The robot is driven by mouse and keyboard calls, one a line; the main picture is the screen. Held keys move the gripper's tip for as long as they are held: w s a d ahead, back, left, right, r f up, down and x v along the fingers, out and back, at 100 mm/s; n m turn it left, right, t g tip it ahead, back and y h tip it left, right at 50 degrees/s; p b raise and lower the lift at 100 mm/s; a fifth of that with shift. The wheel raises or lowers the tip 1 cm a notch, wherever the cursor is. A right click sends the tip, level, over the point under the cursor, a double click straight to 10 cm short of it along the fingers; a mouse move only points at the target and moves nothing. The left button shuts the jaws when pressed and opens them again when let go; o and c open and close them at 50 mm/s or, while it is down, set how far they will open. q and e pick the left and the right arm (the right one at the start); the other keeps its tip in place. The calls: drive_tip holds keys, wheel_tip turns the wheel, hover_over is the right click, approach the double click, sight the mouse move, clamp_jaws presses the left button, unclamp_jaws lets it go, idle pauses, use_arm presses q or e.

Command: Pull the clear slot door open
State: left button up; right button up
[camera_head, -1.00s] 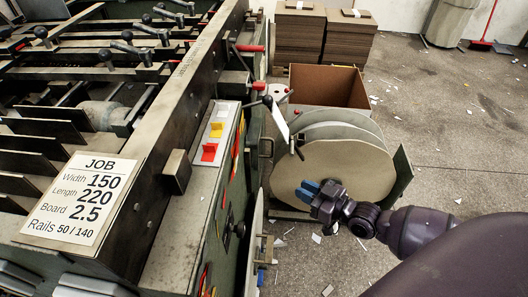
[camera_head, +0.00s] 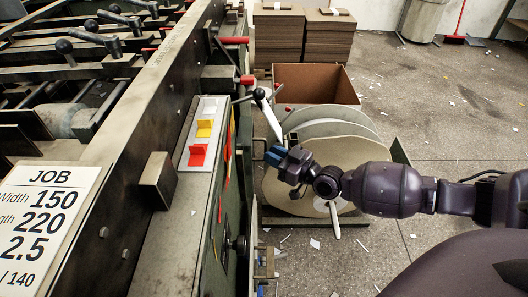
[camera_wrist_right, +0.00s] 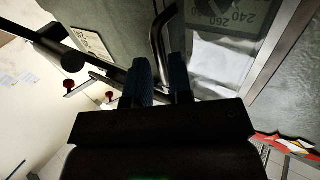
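In the right wrist view a clear, glossy panel that looks like the slot door (camera_wrist_right: 208,62) is on the machine's side, with upside-down numbers at its upper part. A dark bent bar handle (camera_wrist_right: 157,38) stands at its left edge. My right gripper (camera_wrist_right: 163,75) has its two blue fingers apart, with the handle's lower end in line with the gap between them. I cannot tell whether they touch it. In the head view my right gripper (camera_head: 274,155) is beside the machine's right side, and the door's face is hidden. My left gripper is not in view.
The greyboard machine (camera_head: 140,140) fills the left, with a job card (camera_head: 45,225) and red and yellow switches (camera_head: 204,128). A large reel (camera_head: 330,155) stands just behind my right gripper. An open brown box (camera_head: 315,85) and board stacks (camera_head: 300,35) are farther back. Floor at right is mostly clear.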

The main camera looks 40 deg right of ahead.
drive_tip(key=shift+x, duration=1.45)
drive_tip(key=shift+c, duration=0.5)
clamp_jaws()
